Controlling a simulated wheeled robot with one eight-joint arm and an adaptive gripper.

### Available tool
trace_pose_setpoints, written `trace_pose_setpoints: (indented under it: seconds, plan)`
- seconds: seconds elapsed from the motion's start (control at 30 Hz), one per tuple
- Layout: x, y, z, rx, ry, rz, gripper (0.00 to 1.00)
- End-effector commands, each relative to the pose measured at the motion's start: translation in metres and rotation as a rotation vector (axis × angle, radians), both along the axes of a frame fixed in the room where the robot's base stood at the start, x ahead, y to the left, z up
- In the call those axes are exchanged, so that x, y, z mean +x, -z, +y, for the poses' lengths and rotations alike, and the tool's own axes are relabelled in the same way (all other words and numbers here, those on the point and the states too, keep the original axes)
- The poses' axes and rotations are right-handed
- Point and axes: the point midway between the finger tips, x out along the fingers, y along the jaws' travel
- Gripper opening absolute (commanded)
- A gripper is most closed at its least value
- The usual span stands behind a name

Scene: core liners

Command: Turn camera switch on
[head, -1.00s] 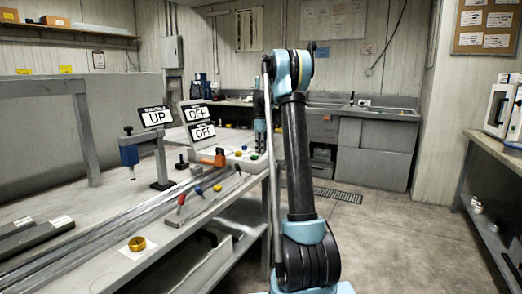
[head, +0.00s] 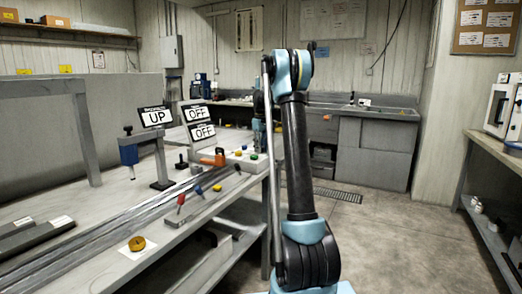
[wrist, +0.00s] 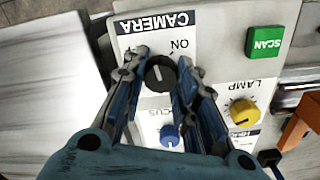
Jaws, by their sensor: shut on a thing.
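The camera switch is a black round knob (wrist: 160,73) on a pale panel (wrist: 218,52), under a black upside-down "CAMERA" label (wrist: 157,23). The word "ON" shows beside the knob, and a light pointer mark is on its face. My gripper (wrist: 161,62) has its two blue-grey fingers on either side of the knob, shut on it. The fingers hide the knob's sides and some of the printing.
In the wrist view, a blue focus knob (wrist: 169,134), a yellow lamp knob (wrist: 243,112) and a green "SCAN" button (wrist: 264,42) sit close by. Open floor (head: 375,235) lies to the right.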

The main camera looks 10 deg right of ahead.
Motion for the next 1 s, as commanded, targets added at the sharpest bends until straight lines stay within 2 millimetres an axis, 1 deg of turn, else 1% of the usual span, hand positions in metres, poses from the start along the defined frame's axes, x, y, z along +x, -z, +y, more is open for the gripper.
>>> trace_pose_setpoints:
  seconds: [0.6, 0.8, 1.0]
  plan:
    - [0.0001, 0.0000, -0.0015, -0.001, 0.580, 0.001, 0.03]
    - [0.0000, 0.0000, -0.0019, -0.001, 0.741, 0.001, 0.03]
    - [0.0000, 0.0000, -0.0022, -0.001, 0.860, 0.001, 0.03]
